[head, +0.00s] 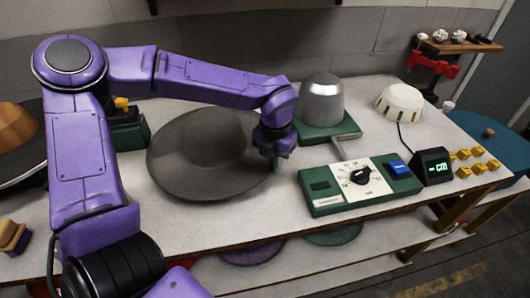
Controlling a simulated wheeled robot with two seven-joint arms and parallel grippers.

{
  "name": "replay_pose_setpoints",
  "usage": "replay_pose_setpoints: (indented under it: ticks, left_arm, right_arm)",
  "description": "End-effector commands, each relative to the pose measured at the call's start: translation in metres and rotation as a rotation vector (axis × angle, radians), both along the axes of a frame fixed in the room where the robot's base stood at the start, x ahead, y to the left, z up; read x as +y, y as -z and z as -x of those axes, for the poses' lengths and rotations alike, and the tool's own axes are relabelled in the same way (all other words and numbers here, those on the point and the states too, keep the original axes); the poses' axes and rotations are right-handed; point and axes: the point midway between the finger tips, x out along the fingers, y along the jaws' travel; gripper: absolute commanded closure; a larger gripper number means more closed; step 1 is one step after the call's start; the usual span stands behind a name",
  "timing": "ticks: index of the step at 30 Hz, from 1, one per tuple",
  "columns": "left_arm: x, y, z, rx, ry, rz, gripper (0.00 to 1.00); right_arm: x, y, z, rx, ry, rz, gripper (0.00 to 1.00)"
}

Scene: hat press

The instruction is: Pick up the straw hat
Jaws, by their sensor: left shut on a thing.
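A wide-brimmed dark grey hat (190,145) with a rounded crown lies on the pale worktop, left of centre. Its colour is grey, not straw yellow. My left gripper (276,160) points down at the right edge of the brim and is shut on it. The fingers hide a small part of the brim there. I cannot tell whether the hat is lifted off the worktop. My right gripper is not in view.
Right of the hat stand a metal dome (322,100) on a green base and a green control box (358,186) with a dial. Beyond are a cream dome (400,102), a display (433,166) and several yellow blocks (478,167). An orange-brown rounded thing (15,125) is far left.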

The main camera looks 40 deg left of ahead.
Motion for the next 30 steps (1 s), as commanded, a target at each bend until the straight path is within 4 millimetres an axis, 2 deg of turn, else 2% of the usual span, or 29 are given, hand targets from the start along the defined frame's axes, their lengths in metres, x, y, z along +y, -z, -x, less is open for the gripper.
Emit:
replay_pose_setpoints:
  ticks: [2,8,12,18,23,29,30]
  left_arm:
    - [-0.003,-0.017,-0.001,-0.005,0.000,0.000,1.00]
    - [-0.050,-0.068,-0.005,-0.007,0.002,-0.002,1.00]
    - [-0.092,-0.086,-0.008,-0.002,0.004,-0.001,1.00]
    - [-0.130,-0.106,-0.010,-0.001,0.001,0.000,1.00]
    - [-0.140,-0.111,-0.011,-0.002,0.001,0.001,1.00]
    - [-0.140,-0.112,-0.011,-0.001,0.000,0.001,1.00]
    - [-0.140,-0.112,-0.011,-0.001,0.000,0.001,0.92]
  right_arm:
    - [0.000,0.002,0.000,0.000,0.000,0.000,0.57]
    - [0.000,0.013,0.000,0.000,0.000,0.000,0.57]
    - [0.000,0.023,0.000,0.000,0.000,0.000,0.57]
    - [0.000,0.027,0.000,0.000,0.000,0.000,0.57]
    - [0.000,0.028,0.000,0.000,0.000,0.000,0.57]
    - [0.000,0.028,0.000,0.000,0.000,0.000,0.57]
    - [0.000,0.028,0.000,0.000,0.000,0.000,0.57]
